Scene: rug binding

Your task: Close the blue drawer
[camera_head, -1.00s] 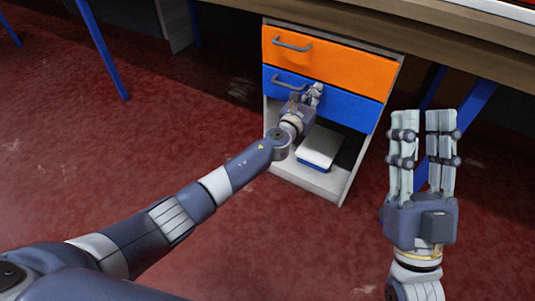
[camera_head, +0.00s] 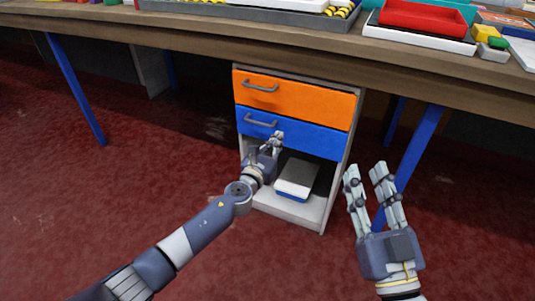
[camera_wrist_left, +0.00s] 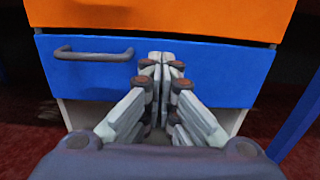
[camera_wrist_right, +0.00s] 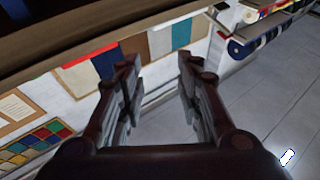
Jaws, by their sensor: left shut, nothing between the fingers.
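The blue drawer (camera_head: 310,139) is the second drawer of a cabinet under the table, with a grey bar handle (camera_head: 261,123) at its left. Its front looks about level with the orange drawer above, with no clear gap showing. My left gripper (camera_head: 277,137) is shut and empty in front of the blue front, right of the handle. In the left wrist view its fingertips (camera_wrist_left: 162,60) overlap the blue front (camera_wrist_left: 225,75); whether they touch it I cannot tell. My right gripper (camera_head: 365,171) is open and empty, right of the cabinet; its fingers also show in the right wrist view (camera_wrist_right: 158,75).
The orange drawer (camera_head: 300,98) looks shut. A white-and-blue box (camera_head: 297,178) lies on the open shelf below. The tabletop (camera_head: 200,36) holds trays, including a red one (camera_head: 423,16). Blue table legs (camera_head: 412,150) stand on both sides. The red floor in front is clear.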

